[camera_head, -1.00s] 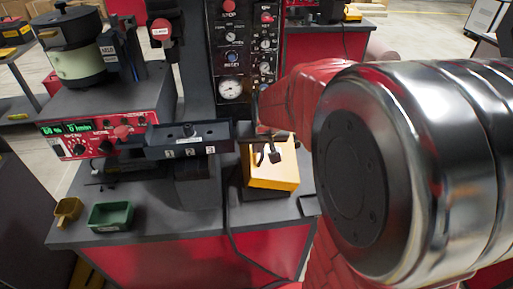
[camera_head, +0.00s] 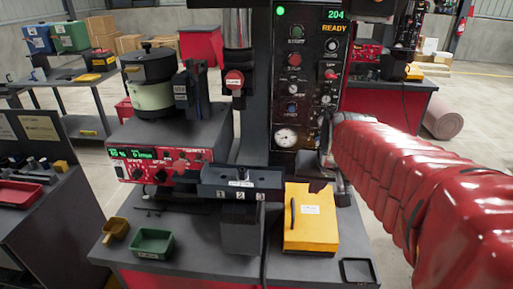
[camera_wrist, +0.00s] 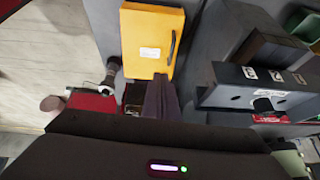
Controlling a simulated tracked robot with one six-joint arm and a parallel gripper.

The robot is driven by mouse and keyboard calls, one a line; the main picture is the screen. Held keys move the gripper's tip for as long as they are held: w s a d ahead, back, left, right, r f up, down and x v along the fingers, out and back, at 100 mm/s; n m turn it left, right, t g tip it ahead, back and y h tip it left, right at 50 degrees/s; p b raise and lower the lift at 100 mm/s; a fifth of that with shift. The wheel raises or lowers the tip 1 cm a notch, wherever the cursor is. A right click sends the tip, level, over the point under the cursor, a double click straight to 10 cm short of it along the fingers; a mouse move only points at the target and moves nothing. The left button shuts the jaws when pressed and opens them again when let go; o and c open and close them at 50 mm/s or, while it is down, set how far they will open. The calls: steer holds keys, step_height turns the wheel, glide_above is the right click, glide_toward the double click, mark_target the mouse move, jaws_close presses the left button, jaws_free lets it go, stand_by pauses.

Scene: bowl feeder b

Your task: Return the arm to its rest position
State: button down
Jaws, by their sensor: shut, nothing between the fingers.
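My arm, in a red segmented sleeve (camera_head: 400,175), reaches in from the right in the head view. Its dark end is in front of the control panel, near the back of the yellow box (camera_head: 312,225). In the wrist view my gripper (camera_wrist: 160,98) is shut and empty, its dark fingers pointing at the yellow box (camera_wrist: 150,45). The fingers overlap the box's near edge in that view; I cannot tell the gap. In the head view the fingertips are mostly hard to make out against the dark parts behind.
A dark block numbered 1, 2, 3 (camera_head: 240,183) stands left of the yellow box; it also shows in the wrist view (camera_wrist: 255,88). A control panel (camera_head: 303,80) reads READY. The bowl feeder (camera_head: 150,85), green bin (camera_head: 153,243) and yellow scoop (camera_head: 115,230) are further left.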

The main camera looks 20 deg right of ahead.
steer(key=shift+s+r, duration=0.1)
steer(key=shift+r, duration=0.05)
steer(key=s+a+f+n+y, duration=0.1)
steer(key=s+a+n, duration=0.3)
steer(key=s+a, duration=0.9)
steer(key=shift+a+f+n+y, duration=0.3)
steer(key=shift+a+f+y, duration=0.1)
steer(key=shift+a+f, duration=0.4)
stand_by(2.2)
